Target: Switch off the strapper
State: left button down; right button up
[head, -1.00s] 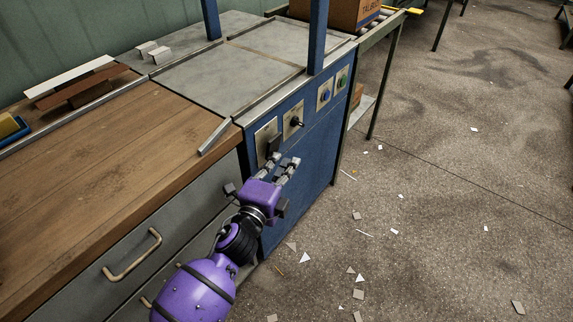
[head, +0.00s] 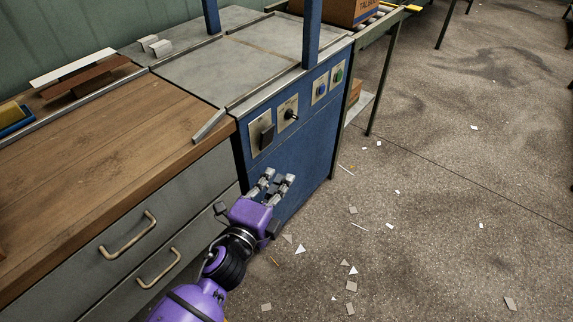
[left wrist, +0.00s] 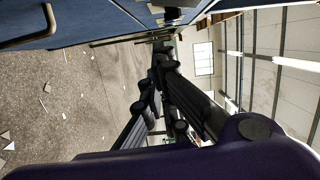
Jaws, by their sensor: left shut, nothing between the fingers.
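The strapper (head: 299,140) is a blue cabinet with a grey metal top and a blue arch. On its front, a large black switch (head: 266,137) sits on a pale plate at the left. A smaller black rotary knob (head: 291,114) is to its right, then a blue button (head: 321,90) and a green button (head: 338,76). My left gripper (head: 279,178) is below the black switch, in front of the blue panel and apart from the switch. Its fingers are shut and empty; they also show in the left wrist view (left wrist: 158,75). My right gripper is not in view.
A wooden bench (head: 110,150) with grey drawers and pale handles (head: 128,236) adjoins the strapper on the left. A roller conveyor with a cardboard box (head: 352,10) stands behind. The floor at right is open, with scattered scraps.

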pick_arm(q)
jog(key=v, duration=0.3)
jog(key=shift+s+a+f, duration=0.1)
jog(key=shift+s, duration=0.3)
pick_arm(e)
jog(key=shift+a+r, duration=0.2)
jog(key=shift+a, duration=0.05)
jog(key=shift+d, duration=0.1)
